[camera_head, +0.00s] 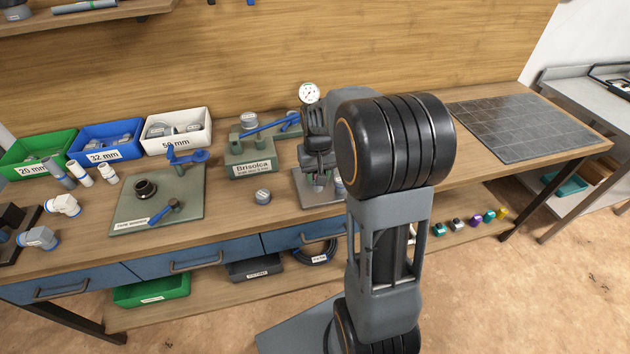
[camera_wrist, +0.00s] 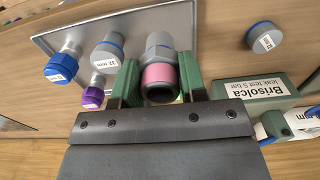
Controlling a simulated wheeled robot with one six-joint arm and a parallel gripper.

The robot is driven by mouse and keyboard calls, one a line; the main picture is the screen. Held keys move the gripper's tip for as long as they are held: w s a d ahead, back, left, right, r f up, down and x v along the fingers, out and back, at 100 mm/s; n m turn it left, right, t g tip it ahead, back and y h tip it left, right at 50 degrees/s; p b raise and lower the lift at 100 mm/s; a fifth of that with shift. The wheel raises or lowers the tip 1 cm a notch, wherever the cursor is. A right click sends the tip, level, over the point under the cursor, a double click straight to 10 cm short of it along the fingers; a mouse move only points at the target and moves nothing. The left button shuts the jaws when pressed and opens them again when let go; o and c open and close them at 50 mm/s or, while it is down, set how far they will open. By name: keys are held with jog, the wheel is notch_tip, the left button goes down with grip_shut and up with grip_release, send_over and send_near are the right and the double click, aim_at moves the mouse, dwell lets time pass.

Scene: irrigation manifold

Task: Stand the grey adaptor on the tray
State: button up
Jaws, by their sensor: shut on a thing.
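In the wrist view my gripper (camera_wrist: 160,80) has its two green fingers closed around a grey adaptor (camera_wrist: 159,50) with a pink band and a dark open end facing the camera. A metal tray (camera_wrist: 155,14) lies beyond it; I cannot tell whether the adaptor touches the tray.
A green Brisolca block (camera_head: 250,160) stands left of the tray. A small grey cap (camera_head: 263,196) lies on the bench before it. A green board (camera_head: 185,215) with blue-handled parts is further left. A dark grid mat (camera_head: 525,130) lies clear at the right.

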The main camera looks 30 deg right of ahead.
jog(key=shift+w+f, duration=0.9)
jog(key=shift+f, duration=0.25)
jog(key=shift+d+f, duration=0.1)
jog(key=shift+f, duration=1.35)
jog(key=shift+f, duration=0.15)
jog(key=o, duration=1)
